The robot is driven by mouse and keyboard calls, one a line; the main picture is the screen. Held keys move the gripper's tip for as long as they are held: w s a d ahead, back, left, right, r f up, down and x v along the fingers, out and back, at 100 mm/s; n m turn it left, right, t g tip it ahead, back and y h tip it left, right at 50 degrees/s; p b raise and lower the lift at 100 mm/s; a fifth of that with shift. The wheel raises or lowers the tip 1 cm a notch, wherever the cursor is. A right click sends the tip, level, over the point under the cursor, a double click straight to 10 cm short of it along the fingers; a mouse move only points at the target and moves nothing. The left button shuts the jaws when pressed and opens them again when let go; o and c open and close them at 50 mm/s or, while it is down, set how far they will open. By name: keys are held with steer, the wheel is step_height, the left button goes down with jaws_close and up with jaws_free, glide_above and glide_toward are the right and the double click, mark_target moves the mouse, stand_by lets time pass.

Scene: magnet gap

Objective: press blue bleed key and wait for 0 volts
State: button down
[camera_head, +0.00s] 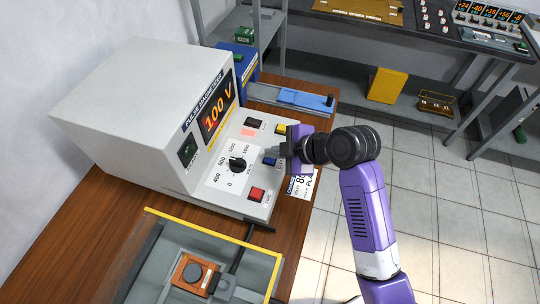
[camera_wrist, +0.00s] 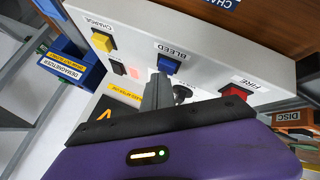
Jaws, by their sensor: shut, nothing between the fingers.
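The blue BLEED key (camera_wrist: 168,64) is on the sloped grey panel of the pulse magnetizer (camera_head: 130,100). It also shows in the head view (camera_head: 269,161), partly hidden by my gripper. The display (camera_head: 216,105) reads 100 V in orange. My gripper (camera_head: 269,153) is shut and empty, its tips right by the blue key. In the wrist view the fingertips (camera_wrist: 163,76) overlap the key's lower edge; whether they touch it I cannot tell.
A yellow CHARGE key (camera_wrist: 103,41), a red FIRE key (camera_head: 256,194) and a black dial (camera_head: 237,164) sit close around on the panel. A yellow-edged fixture (camera_head: 215,235) stands in front. Tiled floor on the right is open.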

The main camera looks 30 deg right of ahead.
stand_by(0.5)
steer(key=shift+r+p, duration=0.8)
steer(key=shift+r, duration=0.05)
steer(key=shift+r, duration=0.1)
step_height(320, 180, up, 5)
steer(key=p, duration=0.4)
stand_by(0.6)
